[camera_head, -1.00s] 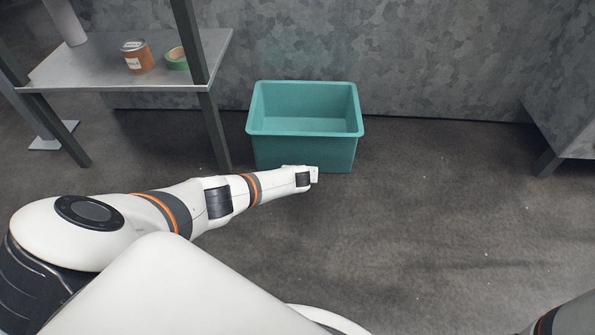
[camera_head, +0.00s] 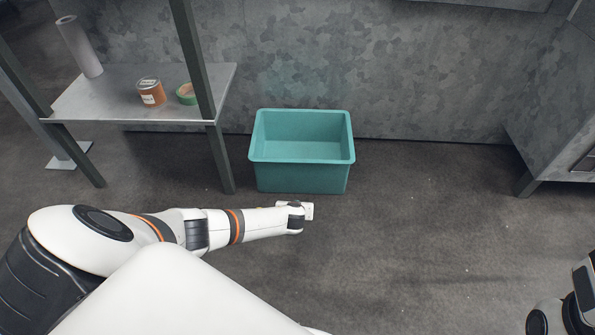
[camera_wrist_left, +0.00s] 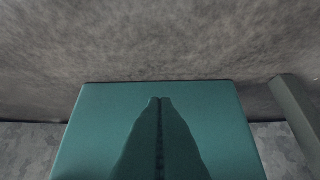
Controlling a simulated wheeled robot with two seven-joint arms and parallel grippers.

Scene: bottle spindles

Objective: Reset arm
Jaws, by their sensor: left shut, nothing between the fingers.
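My left arm (camera_head: 245,226) reaches in from the left in the head view. Its white wrist end (camera_head: 308,211) is just in front of the teal bin (camera_head: 303,178), and the fingers cannot be made out there. In the left wrist view my left gripper (camera_wrist_left: 160,100) shows as two dark fingers pressed together, empty, in front of the teal bin (camera_wrist_left: 90,120). I cannot tell the gap to the bin. The inside of the bin that I can see looks empty. My right gripper does not show; only part of my right arm (camera_head: 580,300) is at the lower right.
A grey shelf (camera_head: 95,95) at the left holds a paper roll (camera_head: 80,48), an orange-brown can (camera_head: 151,93) and a green tape roll (camera_head: 187,94). A grey cabinet (camera_head: 565,130) stands at the right. The floor (camera_head: 420,220) between is clear.

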